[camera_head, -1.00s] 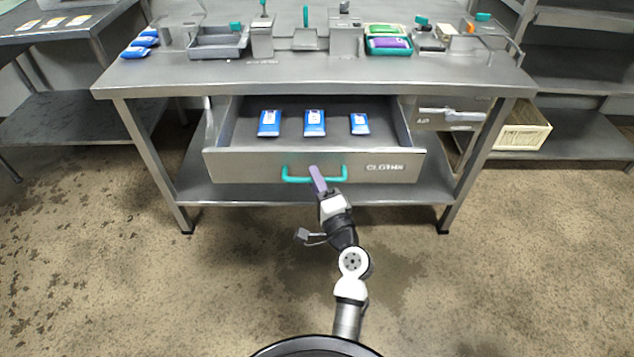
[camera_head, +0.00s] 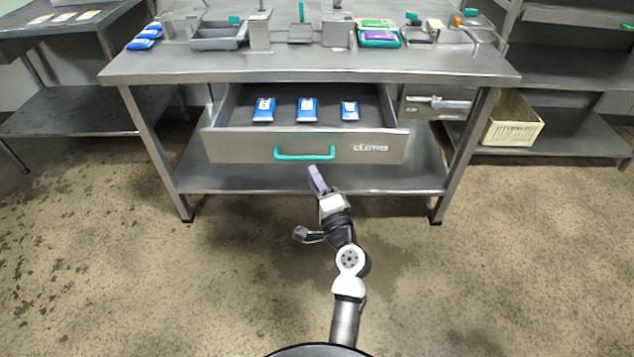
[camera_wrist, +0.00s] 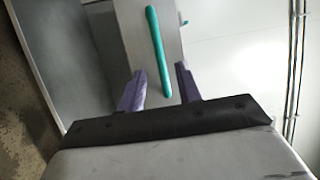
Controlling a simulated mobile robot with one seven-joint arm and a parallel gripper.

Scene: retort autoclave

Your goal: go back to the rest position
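My gripper (camera_head: 317,180) is in front of the open drawer, a little below its teal handle (camera_head: 304,154) in the head view, and apart from it. In the wrist view my gripper (camera_wrist: 160,85) shows two purple fingers spread apart with nothing between them. The teal handle (camera_wrist: 158,50) shows beyond the fingers there.
A cream crate (camera_head: 512,122) sits on the right shelf. The floor around my arm is clear.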

